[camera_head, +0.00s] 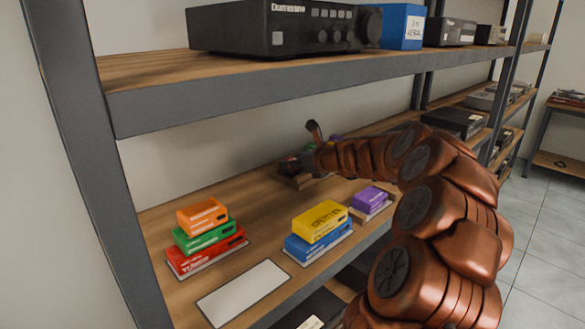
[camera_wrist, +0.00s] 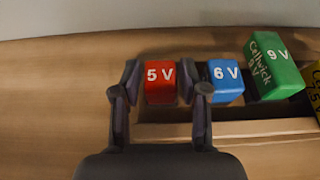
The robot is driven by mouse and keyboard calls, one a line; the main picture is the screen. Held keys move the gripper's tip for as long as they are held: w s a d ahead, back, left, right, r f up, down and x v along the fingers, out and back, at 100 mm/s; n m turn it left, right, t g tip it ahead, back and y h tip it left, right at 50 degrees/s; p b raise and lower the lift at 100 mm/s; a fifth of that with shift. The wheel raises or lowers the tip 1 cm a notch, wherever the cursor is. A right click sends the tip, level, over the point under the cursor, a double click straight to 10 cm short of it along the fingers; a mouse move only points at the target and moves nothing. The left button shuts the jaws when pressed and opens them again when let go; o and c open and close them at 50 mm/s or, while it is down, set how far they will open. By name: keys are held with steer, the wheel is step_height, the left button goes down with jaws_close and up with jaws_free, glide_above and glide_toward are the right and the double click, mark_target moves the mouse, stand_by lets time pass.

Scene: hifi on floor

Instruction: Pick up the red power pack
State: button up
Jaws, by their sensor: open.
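The red power pack (camera_wrist: 160,83), marked 5 V, sits at the left end of a row of packs in the wrist view. My gripper (camera_wrist: 160,95) is open, with one finger on each side of the red pack. The right finger is in the narrow gap between the red pack and the blue 6 V pack (camera_wrist: 226,80). I cannot tell whether either finger touches the red pack. In the head view my gripper (camera_head: 309,158) reaches to the back of the middle shelf, and its fingers are small and partly hidden there.
A green 9 V pack (camera_wrist: 272,68) and a yellow pack (camera_wrist: 314,88) continue the row. Stacked coloured boxes (camera_head: 205,238) and a yellow box (camera_head: 320,221) on a blue one stand nearer the shelf front. A blank white plate (camera_head: 243,292) lies between. The upper shelf (camera_head: 250,92) overhangs.

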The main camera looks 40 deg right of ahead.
steer(key=shift+w+f, duration=0.2)
steer(key=shift+w, duration=0.25)
steer(key=shift+c, duration=0.4)
jaws_close()
steer(key=shift+r, duration=0.15)
